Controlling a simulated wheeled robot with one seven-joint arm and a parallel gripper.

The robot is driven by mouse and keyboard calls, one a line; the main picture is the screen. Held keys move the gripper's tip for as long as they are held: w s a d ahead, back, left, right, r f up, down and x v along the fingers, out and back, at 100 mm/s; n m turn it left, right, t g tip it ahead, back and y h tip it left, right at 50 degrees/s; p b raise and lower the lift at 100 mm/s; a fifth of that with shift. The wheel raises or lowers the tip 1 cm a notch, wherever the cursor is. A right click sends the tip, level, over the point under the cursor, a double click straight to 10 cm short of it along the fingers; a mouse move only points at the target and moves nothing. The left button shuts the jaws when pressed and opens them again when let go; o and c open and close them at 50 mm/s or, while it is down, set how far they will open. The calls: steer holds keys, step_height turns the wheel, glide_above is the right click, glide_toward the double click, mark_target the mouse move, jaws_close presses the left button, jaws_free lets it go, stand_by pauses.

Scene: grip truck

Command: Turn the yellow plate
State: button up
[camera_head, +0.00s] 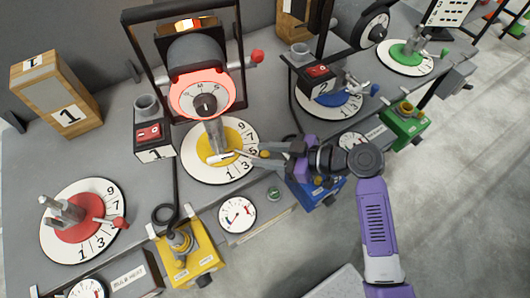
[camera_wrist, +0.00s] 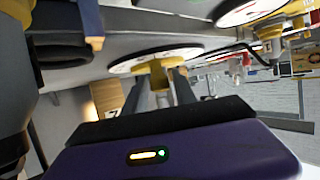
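The yellow plate (camera_head: 232,138) is a round disc on a white numbered dial (camera_head: 195,169) in the middle of the bench. A grey post stands on it, and a lever reaches right to a small yellow knob (camera_head: 264,154). My gripper (camera_head: 260,153) comes in from the right, its fingers parted on either side of the knob. In the wrist view two grey fingers (camera_wrist: 163,88) stand apart, with a yellow part (camera_wrist: 160,70) between and beyond their tips. I cannot tell whether either finger touches the knob.
A red plate (camera_head: 84,229) is at the left, a blue plate (camera_head: 343,104) and a green plate (camera_head: 399,53) at the right. A black frame with a red-lit gauge (camera_head: 190,105) stands behind the yellow plate. A yellow box (camera_head: 192,258) and a round gauge (camera_head: 237,214) lie in front.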

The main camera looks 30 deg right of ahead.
jaws_close()
stand_by(1.2)
